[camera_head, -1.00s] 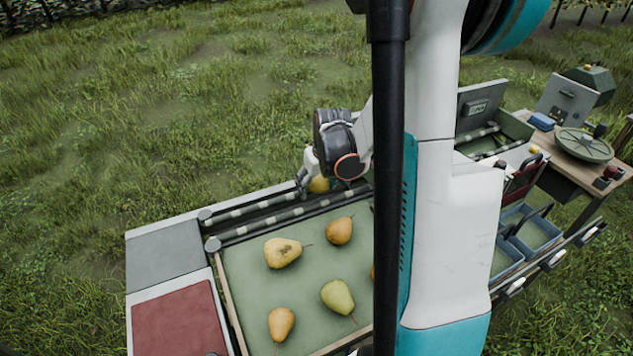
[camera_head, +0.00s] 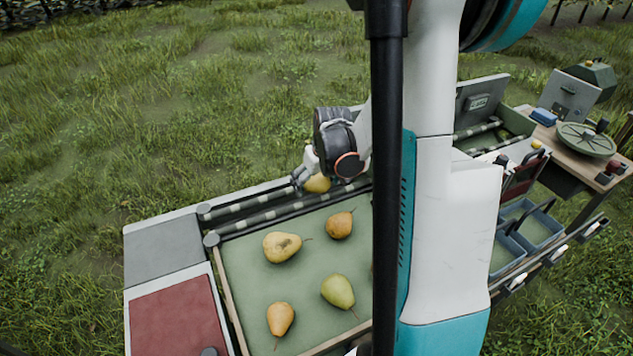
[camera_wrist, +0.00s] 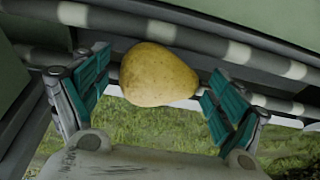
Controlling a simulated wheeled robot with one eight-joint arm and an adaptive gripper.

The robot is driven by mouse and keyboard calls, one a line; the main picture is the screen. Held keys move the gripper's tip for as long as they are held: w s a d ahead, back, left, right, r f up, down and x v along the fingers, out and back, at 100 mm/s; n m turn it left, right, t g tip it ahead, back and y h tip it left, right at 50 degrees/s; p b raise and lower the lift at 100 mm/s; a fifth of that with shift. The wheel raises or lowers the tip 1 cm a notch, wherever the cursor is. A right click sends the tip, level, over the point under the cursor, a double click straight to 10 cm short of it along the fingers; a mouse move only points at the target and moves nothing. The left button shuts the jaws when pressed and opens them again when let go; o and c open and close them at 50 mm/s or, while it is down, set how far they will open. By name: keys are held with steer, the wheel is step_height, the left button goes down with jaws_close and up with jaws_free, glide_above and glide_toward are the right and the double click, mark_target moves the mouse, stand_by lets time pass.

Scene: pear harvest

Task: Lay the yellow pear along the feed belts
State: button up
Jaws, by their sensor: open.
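The yellow pear (camera_wrist: 158,76) lies across the gap between the two striped feed belts (camera_wrist: 245,53) in the wrist view, its wide end to the left. In the head view the pear (camera_head: 317,183) shows partly below my gripper (camera_head: 308,177), over the belts (camera_head: 262,205). My gripper (camera_wrist: 157,82) is open, with one green-padded finger on each side of the pear. A small gap shows at the left finger; the right pad is close to the pear's narrow end, and I cannot tell whether it touches.
A green tray (camera_head: 250,318) with several pears lies in front of the belts. A red pad (camera_head: 178,318) and grey panel (camera_head: 163,254) are at its left. Blue crates (camera_head: 540,230) and a wooden table (camera_head: 572,170) stand at the right, partly behind my arm.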

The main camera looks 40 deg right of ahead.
steer(key=shift+r, duration=0.1)
steer(key=v, duration=1.1)
steer(key=shift+s+r, duration=0.2)
steer(key=shift+r, duration=0.15)
steer(key=shift+a, duration=0.1)
